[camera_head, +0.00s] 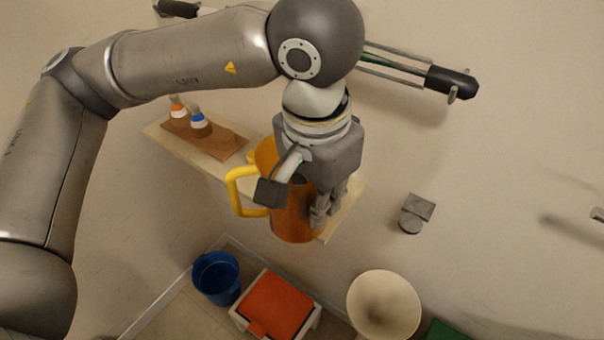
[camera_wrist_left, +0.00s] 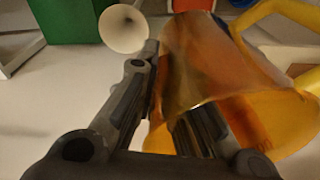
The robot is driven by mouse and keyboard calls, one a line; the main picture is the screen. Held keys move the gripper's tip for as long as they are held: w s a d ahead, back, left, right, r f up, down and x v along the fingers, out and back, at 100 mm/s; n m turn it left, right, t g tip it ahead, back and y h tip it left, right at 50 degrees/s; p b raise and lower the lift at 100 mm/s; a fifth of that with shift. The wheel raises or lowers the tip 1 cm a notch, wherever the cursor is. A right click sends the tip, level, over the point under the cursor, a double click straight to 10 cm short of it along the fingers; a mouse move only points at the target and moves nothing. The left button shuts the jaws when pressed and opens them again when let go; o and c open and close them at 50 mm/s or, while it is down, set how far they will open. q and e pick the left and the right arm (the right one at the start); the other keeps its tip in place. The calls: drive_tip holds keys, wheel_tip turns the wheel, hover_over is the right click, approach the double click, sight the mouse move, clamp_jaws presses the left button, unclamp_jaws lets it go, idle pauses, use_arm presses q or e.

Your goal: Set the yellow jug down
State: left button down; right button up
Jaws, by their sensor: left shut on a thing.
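The yellow jug (camera_head: 291,215) has an amber, see-through body and a yellow handle on its left side. It is in front of the wooden shelf (camera_head: 340,217) in the head view. My left gripper (camera_head: 296,205) is shut on the jug, with its fingers at the jug's wall. The jug also fills the middle and right of the left wrist view (camera_wrist_left: 205,65), with one finger seen outside the wall and one behind or inside it. The gripper hides part of the jug. I cannot tell whether the jug's base touches the shelf. My right gripper is not in view.
Two small bottles (camera_head: 199,122) stand on a brown mat (camera_head: 226,143) at the shelf's left end. Below are a blue bucket (camera_head: 217,278), a stool with an orange top (camera_head: 276,305) and a cream bowl-shaped thing (camera_head: 383,305). A grey wall fixture (camera_head: 415,213) is right of the shelf.

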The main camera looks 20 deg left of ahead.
use_arm(q)
drive_tip(key=shift+a, duration=0.1)
drive_tip(key=shift+w+f+p, duration=0.15)
drive_tip(key=shift+w+p, duration=0.15)
drive_tip(key=shift+w, duration=0.15)
drive_tip(key=w+f+p, duration=0.2)
drive_tip(key=w+f, duration=0.2)
drive_tip(key=w+a+f+p, duration=0.1)
drive_tip(key=w+f+p, duration=0.1)
drive_tip(key=w+f, duration=0.2)
drive_tip(key=w+a+f+p, duration=0.1)
drive_tip(key=w+f+p, duration=0.2)
drive_tip(key=w+f, duration=0.1)
drive_tip(key=shift+w+a+f, duration=0.15)
drive_tip(key=shift+w, duration=0.15)
drive_tip(key=shift+f, duration=0.15)
drive_tip(key=shift+f, duration=0.1)
